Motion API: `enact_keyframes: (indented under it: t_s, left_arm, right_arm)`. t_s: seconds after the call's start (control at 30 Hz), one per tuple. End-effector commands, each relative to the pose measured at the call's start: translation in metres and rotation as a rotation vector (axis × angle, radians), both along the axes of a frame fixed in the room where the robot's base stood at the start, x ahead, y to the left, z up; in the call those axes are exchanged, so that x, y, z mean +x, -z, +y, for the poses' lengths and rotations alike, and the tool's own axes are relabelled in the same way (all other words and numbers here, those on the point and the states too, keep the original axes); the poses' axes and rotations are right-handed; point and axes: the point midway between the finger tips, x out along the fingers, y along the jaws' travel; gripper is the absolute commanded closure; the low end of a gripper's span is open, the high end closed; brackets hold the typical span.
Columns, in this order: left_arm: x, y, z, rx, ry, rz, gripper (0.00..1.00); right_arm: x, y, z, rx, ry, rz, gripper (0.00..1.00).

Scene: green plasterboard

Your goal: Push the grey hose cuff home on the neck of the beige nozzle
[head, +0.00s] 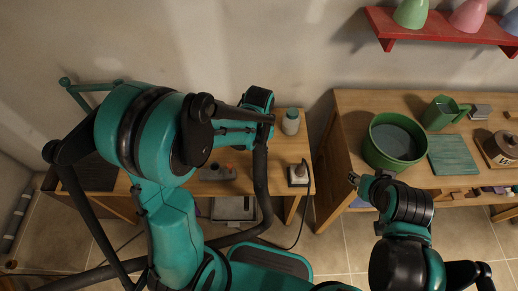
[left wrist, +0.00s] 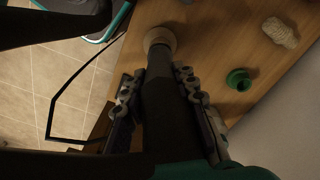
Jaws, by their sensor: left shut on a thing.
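My left gripper (left wrist: 159,82) is shut around the dark grey hose cuff (left wrist: 159,62), with a finger on each side of it. The beige nozzle (left wrist: 160,38) shows as a pale round rim at the cuff's far end, over the wooden bench top. The cuff's end lines up with the nozzle and overlaps it in this view; I cannot tell how far it sits on the neck. In the head view the left gripper (head: 262,118) is partly hidden by my arm, and the dark hose (head: 261,185) hangs below it. My right gripper (head: 361,182) is beside the right bench, apparently empty.
A green ring-shaped part (left wrist: 238,79) and a pale coiled bundle (left wrist: 281,32) lie on the bench. A green tub (head: 373,150) is on the right bench.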

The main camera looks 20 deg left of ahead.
Motion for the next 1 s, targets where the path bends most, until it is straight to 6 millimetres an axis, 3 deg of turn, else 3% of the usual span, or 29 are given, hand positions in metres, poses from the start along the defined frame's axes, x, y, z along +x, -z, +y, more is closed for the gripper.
enact_keyframes:
  t_s: [0.7,0.73,0.8,1.0]
  left_arm:
    - [0.0,0.023,0.0,0.0,0.0,0.0,1.0]
    - [0.0,0.022,0.0,0.0,0.0,0.0,0.7]
    - [0.0,0.022,0.0,0.0,0.0,0.0,0.51]
    - [0.0,0.021,0.0,0.0,0.0,0.0,0.48]
  right_arm:
    - [0.0,0.02,0.0,0.0,0.0,0.0,0.6]
    - [0.0,0.02,0.0,0.0,0.0,0.0,0.6]
    - [0.0,0.019,0.0,0.0,0.0,0.0,0.6]
    - [0.0,0.019,0.0,0.0,0.0,0.0,0.6]
